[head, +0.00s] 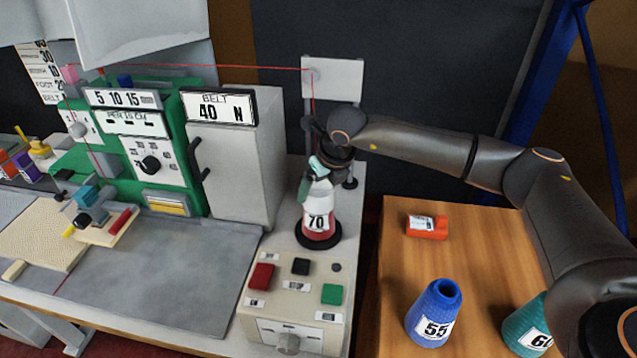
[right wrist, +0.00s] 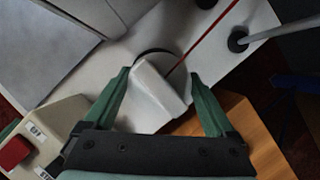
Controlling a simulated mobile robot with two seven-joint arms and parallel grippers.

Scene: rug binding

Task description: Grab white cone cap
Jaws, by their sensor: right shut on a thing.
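The white cone cap (head: 318,193) sits over the top of a red thread cone (head: 319,229) marked 70, which stands upright on a black round base (head: 318,240). My right gripper (head: 316,176) reaches down from above and is shut on the cap. In the right wrist view the white cap (right wrist: 160,88) lies between the two green fingers of my right gripper (right wrist: 162,92). The gripper partly hides the top of the cap in the head view. My left gripper is not in view.
A red thread (head: 313,100) runs from the cone up to a white guide plate (head: 333,80). A control box (head: 290,292) stands in front of the cone. On the wooden table at right are an orange item (head: 426,229), a blue cone (head: 434,312) and a teal cone (head: 528,325).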

